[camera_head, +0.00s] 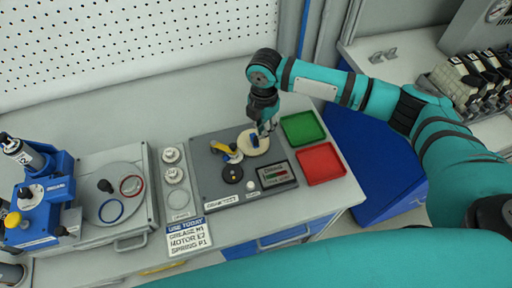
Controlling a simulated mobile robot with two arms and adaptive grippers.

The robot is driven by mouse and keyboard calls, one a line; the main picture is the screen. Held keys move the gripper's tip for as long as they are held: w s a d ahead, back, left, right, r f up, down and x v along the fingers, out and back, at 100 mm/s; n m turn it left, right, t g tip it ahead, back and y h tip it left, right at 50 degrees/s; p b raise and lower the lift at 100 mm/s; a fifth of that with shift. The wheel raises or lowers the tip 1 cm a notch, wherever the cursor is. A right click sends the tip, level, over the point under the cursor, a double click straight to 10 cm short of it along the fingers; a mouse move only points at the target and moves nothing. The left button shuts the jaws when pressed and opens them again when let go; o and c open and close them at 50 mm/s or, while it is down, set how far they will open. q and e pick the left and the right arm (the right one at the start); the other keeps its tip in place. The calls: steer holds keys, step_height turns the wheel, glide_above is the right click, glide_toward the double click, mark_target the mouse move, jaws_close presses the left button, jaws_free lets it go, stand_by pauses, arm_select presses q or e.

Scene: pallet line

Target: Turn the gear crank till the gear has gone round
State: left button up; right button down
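A grey test board (208,186) lies on the bench. On it is a round beige disc (247,151), which looks like the gear, with a small dark blue piece on it. A yellow handle (220,147), possibly the crank, stands just left of the disc, and a black round knob (232,174) is in front of it. My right gripper (267,130) points down over the disc's far right part. Its fingers are small and dark, so I cannot tell whether they touch or hold anything. My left gripper is out of view.
Green (321,127) and red (344,163) trays lie right of the board. A small display (276,175) and white button (251,186) are at its front. A pegboard (130,40) rises behind; bench behind the board is clear.

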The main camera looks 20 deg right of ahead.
mark_target(262, 146)
steer(key=shift+f, duration=0.15)
steer(key=shift+s+f, duration=0.15)
steer(key=shift+f, duration=0.3)
steer(key=shift+f+b, duration=0.4)
steer(key=shift+f, duration=0.75)
